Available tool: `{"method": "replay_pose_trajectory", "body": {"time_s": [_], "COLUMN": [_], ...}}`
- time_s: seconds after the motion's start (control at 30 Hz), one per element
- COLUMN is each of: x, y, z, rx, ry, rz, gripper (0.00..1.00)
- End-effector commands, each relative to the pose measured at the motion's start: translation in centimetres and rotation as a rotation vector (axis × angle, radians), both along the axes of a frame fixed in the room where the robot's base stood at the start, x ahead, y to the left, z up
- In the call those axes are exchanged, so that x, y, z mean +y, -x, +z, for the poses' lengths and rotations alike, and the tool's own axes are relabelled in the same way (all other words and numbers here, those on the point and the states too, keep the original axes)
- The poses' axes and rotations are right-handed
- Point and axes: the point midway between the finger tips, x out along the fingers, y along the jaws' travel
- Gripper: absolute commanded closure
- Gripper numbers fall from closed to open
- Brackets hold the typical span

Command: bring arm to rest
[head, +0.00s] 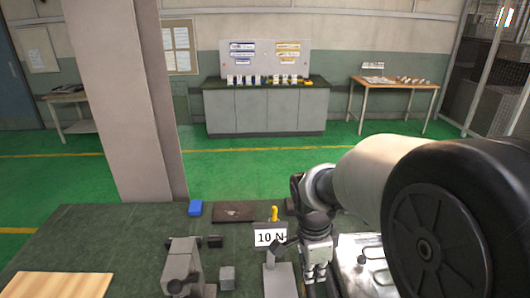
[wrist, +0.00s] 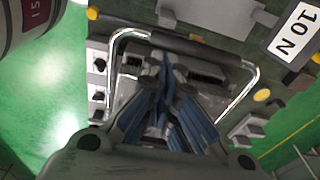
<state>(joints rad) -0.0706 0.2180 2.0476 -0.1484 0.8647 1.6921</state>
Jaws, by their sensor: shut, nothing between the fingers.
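My gripper (head: 317,272) hangs above the near workbench in the head view, at the end of my arm coming from the right. In the wrist view my gripper (wrist: 167,68) has its blue-grey fingers drawn together, with nothing seen between them. The fingertips overlap a metal handle with a dark grip (wrist: 190,46) in that view. I cannot tell whether they touch it. My arm and gripper hide part of the bench.

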Motion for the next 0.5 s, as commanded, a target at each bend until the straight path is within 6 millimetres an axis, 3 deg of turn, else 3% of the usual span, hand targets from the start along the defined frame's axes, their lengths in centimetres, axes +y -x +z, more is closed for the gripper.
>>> {"method": "replay_pose_trajectory", "body": {"time_s": [0.17, 0.3, 0.5], "x": [-0.3, -0.4, -0.4], "y": [3.1, 7.1, 13.0], "z": [3.4, 6.0, 7.5], "rx": [-0.051, -0.104, -0.173], "ry": [-0.005, 0.014, 0.096], "rz": [0.267, 0.590, 1.048], "gripper": [1.00, 1.00, 1.00]}}
